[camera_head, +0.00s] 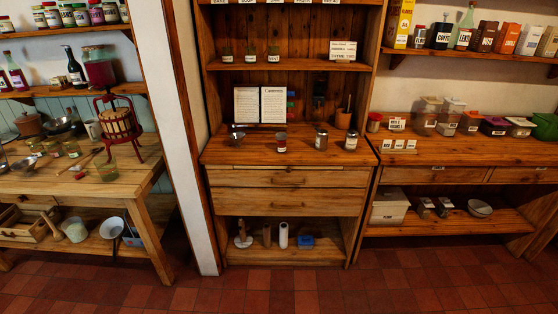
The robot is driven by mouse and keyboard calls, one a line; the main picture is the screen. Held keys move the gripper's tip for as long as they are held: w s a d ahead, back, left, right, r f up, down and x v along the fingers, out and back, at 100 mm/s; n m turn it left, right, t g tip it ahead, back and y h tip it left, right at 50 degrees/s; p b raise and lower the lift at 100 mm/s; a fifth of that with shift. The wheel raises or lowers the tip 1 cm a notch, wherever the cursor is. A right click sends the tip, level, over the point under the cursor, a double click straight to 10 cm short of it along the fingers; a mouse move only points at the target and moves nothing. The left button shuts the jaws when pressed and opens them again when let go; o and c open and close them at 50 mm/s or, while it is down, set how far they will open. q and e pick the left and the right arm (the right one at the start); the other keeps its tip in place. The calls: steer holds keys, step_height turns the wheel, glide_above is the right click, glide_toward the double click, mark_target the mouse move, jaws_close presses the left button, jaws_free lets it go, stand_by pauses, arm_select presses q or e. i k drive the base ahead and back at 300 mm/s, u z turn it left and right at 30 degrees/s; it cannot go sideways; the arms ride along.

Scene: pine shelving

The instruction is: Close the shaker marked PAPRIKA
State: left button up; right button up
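Three small shakers or jars stand upright on the counter of the middle pine cabinet. The left one (281,143) has a red-brown body and a pale label. The middle one (321,140) and the right one (351,141) look grey and dark with pale labels. The label words are too small to read, so I cannot tell which is marked PAPRIKA. I cannot make out whether their lids are open or shut. Neither of my grippers is in view.
The middle counter (240,152) also holds a metal bowl (237,136), an open book (260,105) and a utensil pot (343,119). A wooden table (130,180) with a press stands left, beyond a white post (180,130). Tiled floor (280,295) in front is clear.

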mark_target(281, 145)
steer(key=u, duration=0.95)
steer(key=i, duration=1.55)
steer(key=z, duration=0.9)
steer(key=i, duration=0.55)
steer(key=z, duration=0.6)
